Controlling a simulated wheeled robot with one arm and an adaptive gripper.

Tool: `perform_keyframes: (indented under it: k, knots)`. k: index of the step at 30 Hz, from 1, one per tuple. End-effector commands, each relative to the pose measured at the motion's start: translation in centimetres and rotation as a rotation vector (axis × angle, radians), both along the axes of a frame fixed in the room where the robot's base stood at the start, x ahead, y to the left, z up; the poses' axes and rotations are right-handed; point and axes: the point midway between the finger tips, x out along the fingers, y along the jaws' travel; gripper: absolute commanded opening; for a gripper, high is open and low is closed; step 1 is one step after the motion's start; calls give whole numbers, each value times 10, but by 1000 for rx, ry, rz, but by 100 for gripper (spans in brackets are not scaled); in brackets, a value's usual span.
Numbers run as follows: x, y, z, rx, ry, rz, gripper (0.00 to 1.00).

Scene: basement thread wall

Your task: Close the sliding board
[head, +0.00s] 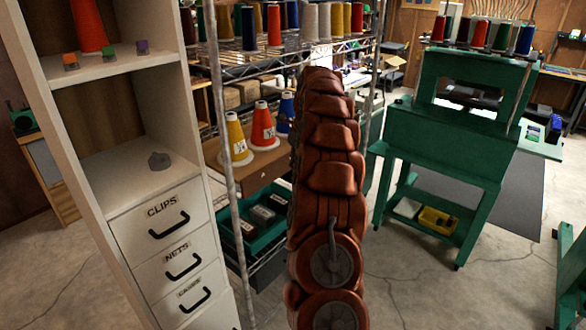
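A brown wooden board (246,184) sticks out from the front of the wire shelving, so it looks pulled out. A yellow cone (236,141), an orange cone (263,128) and a blue cone (285,111) of thread stand on it. My rust-red arm (330,215) rises through the middle of the head view and hides the board's right part. My gripper cannot be made out; the arm's far end hides whatever lies beyond it.
A white cabinet (125,175) with labelled drawers stands close on the left, and a metal post (222,100) rises beside it. A green bin (262,228) sits below the board. A green stand (445,140) is on the right. Concrete floor (410,275) is open between.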

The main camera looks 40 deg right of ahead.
Motion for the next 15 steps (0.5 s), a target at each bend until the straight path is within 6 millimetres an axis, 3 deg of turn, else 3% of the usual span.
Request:
perform_keyframes:
  k: [15]
  knots:
    - [-12, -2, 52, -2, -2, 0, 0]
